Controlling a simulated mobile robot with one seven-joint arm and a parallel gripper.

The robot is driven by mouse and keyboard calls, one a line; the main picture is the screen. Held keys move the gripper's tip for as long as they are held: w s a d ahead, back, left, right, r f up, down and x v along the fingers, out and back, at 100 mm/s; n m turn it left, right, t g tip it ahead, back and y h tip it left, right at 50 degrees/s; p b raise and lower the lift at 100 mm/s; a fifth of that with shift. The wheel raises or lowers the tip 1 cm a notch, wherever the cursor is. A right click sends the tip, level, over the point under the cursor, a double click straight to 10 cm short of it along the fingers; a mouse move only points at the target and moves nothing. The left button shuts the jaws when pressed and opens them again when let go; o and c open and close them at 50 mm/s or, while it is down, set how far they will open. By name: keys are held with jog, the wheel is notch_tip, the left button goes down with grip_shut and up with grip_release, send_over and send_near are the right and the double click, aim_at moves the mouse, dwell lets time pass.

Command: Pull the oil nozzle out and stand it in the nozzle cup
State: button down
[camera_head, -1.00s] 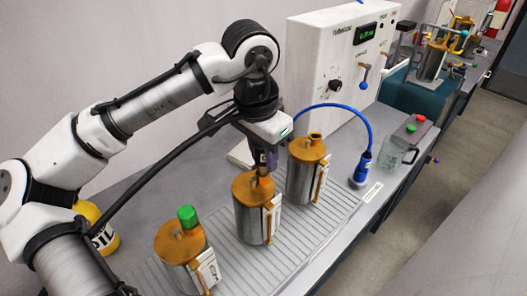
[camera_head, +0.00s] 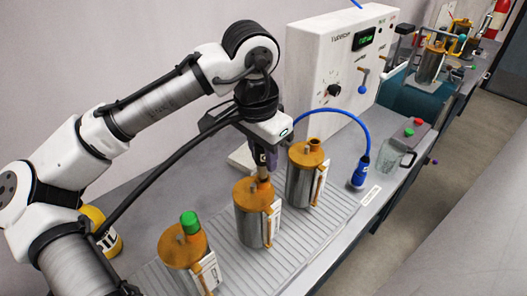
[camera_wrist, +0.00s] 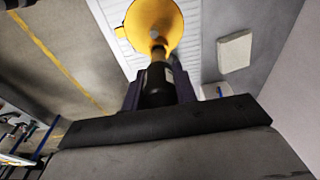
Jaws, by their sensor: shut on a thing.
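My gripper (camera_head: 264,158) is shut on the dark oil nozzle, above the middle can. In the wrist view the black nozzle (camera_wrist: 158,85) sits between the fingers and points at the can's orange top (camera_wrist: 150,18). The middle metal can (camera_head: 250,222) stands upright with its orange lid (camera_head: 246,190). The nozzle's lower end meets the can's spout (camera_head: 263,184); I cannot tell how deep it sits. A black hose (camera_head: 150,180) runs from the gripper towards the lower left. I cannot identify the nozzle cup for certain.
A can with a green cap (camera_head: 189,219) stands left and another can (camera_head: 305,180) right. A yellow oil container (camera_head: 102,235) is left.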

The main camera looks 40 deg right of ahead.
jog(key=shift+r+p, duration=1.2)
jog(key=shift+r, duration=0.15)
jog(key=shift+s, duration=0.15)
